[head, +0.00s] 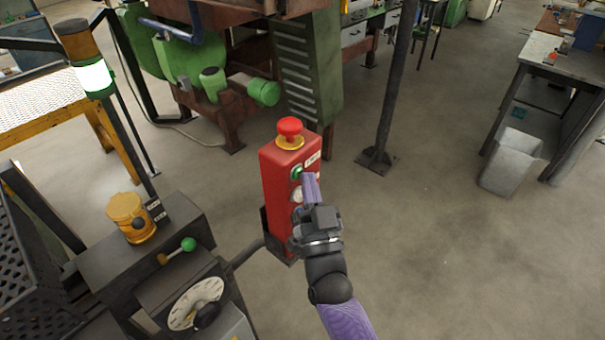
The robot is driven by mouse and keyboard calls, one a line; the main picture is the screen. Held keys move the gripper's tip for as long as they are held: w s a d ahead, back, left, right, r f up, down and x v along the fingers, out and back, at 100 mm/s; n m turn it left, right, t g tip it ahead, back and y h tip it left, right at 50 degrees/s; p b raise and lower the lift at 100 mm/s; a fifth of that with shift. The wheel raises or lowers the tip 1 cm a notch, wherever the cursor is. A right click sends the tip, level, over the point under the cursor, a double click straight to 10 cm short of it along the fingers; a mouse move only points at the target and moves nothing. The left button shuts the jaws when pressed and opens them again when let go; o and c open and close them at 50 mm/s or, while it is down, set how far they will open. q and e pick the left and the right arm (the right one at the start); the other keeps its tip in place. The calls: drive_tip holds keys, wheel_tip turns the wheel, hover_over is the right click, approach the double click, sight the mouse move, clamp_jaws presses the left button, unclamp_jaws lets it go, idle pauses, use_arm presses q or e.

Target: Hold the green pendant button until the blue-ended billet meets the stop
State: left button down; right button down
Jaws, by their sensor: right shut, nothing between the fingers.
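A red pendant box (276,190) stands upright in the middle of the head view. It has a red mushroom button (289,128) on a yellow ring on top. The green button (296,173) is high on its front face, with a white button (297,194) below it. My right gripper (311,180) is shut and empty in front of the box. Its fingertips are just right of the green and white buttons; whether they touch either one I cannot tell. The lower front of the box is hidden behind the gripper. No blue-ended billet or stop is in view. My left gripper is not in view.
A control desk (150,235) with a green-knobbed lever (187,244) and a dial (196,303) stands at lower left. A lamp post (95,76) glows white-green. A dark post (392,90) and a grey bin (510,160) stand right.

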drive_tip(key=shift+s+d, duration=0.1)
drive_tip(key=shift+s+d+p, duration=0.5)
drive_tip(key=shift+s+d, duration=0.05)
drive_tip(key=s+d+p, duration=0.2)
drive_tip(key=s+d, duration=0.1)
drive_tip(key=shift+s+d, duration=0.25)
drive_tip(key=shift+f, duration=0.1)
idle(0.4)
